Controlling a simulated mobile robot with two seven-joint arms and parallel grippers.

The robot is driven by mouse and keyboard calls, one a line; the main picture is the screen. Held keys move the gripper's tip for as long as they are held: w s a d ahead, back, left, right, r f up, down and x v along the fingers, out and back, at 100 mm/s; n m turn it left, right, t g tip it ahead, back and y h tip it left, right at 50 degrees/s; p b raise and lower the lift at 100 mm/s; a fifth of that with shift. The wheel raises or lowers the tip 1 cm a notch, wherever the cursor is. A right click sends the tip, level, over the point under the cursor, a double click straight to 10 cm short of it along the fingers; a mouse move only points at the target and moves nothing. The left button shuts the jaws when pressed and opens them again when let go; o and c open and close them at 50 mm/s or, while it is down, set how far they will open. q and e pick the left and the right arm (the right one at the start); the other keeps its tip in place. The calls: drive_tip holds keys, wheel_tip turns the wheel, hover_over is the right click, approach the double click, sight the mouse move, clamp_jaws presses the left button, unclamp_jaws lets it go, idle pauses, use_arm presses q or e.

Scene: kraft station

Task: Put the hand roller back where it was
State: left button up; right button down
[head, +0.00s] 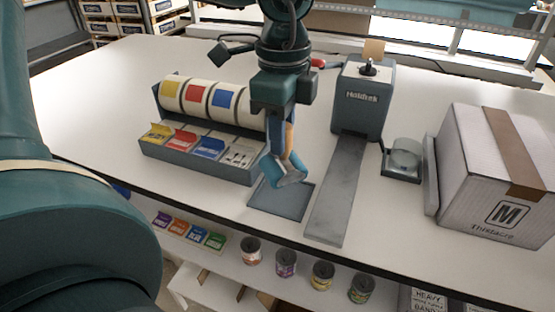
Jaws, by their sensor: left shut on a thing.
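My left gripper (287,124) points down over the middle of the table and is shut on the hand roller (287,171). The roller has an orange-tan handle, mostly hidden by the gripper fingers, and a blue-grey head hanging at the bottom. The head is over the back part of a dark square pad (281,199) on the table. I cannot tell whether it touches the pad or is just above it. My right gripper is not in view.
A label dispenser (203,163) with coloured rolls stands close on the left. A tape machine (362,108) with a long grey plate (334,205) stands close on the right. Farther right are a small water dish (402,160) and a cardboard box (497,175). Cans stand on a lower shelf.

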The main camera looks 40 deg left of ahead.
sight(281, 158)
use_arm(q)
wheel_tip(281, 158, down, 5)
drive_tip(key=shift+f, duration=0.1)
idle(0.3)
drive_tip(key=shift+f+b, duration=0.25)
drive_tip(key=shift+b, duration=0.05)
drive_tip(key=o, duration=0.8)
drive_tip(key=shift+r, duration=0.15)
drive_tip(key=shift+o, duration=0.2)
